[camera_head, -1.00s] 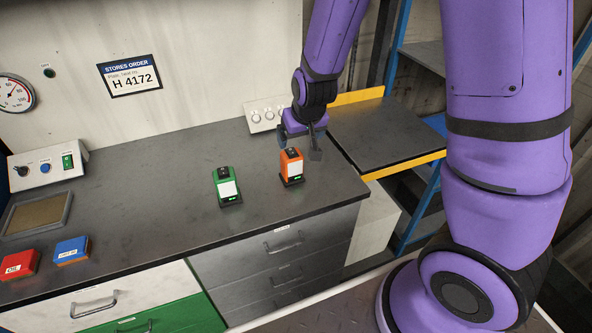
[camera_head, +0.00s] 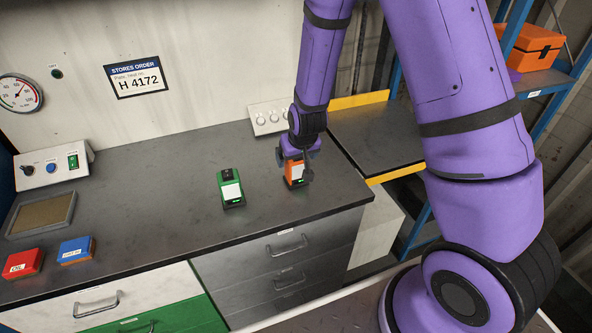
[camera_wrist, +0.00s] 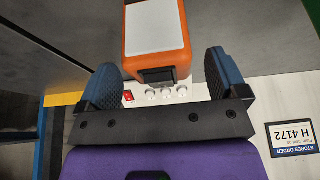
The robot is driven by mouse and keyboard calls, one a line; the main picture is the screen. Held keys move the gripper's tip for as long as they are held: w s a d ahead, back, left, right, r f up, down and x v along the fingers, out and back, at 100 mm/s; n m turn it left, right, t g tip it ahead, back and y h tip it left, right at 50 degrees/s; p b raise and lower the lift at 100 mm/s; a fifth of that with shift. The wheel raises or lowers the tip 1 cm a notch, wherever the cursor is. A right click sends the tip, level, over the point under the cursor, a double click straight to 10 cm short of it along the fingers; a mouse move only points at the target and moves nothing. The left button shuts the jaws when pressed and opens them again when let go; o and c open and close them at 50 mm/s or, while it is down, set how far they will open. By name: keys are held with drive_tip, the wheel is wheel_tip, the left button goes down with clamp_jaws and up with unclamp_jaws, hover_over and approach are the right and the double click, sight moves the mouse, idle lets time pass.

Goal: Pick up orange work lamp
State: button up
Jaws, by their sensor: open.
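The orange work lamp (camera_head: 295,173) stands upright on the dark workbench, with a white front panel and a dark top handle.
The bench top (camera_head: 150,170) is clear around the two lamps. A red box (camera_head: 24,263) and a blue box (camera_head: 76,250) sit at the front left, near a tray (camera_head: 42,214). A control panel with knobs (camera_head: 268,118) stands behind the orange lamp.

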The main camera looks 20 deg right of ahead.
drive_tip(key=shift+w+f, duration=0.15)
drive_tip(key=shift+f, duration=0.25)
drive_tip(key=c, duration=1.2)
drive_tip(key=shift+r, duration=0.1)
